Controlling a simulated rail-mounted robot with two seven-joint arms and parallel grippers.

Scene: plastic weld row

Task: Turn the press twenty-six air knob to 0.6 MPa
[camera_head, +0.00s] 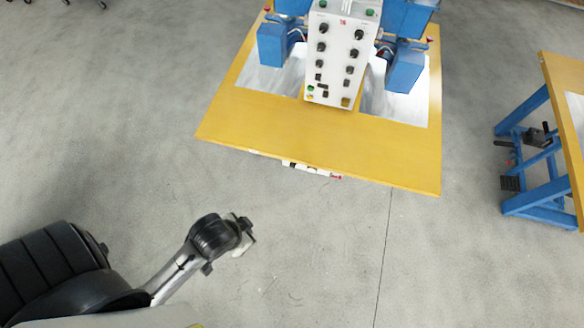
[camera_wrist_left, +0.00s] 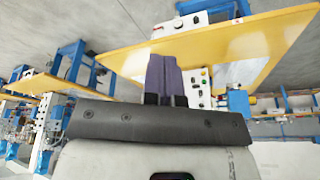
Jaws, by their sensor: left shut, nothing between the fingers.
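The press (camera_head: 343,14) has a white control panel with several black knobs; its red number is too small to read surely. A white box (camera_head: 300,165) shows partly under the front edge of its yellow table (camera_head: 320,150). In the left wrist view, which looks upside down, this box (camera_wrist_left: 182,23) has a dark round part and a red spot. I cannot tell which knob is the air knob, nor read any gauge. My left gripper (camera_head: 248,236) is shut and empty, apart from the table, in front and to the left. Its fingers (camera_wrist_left: 165,75) show in the wrist view. My right gripper is not in view.
Another yellow table with a blue frame (camera_head: 545,150) stands at the right. Grey floor (camera_head: 320,250) lies clear between my left gripper and the press table. More blue machines and yellow tables (camera_wrist_left: 55,85) show at the left of the wrist view.

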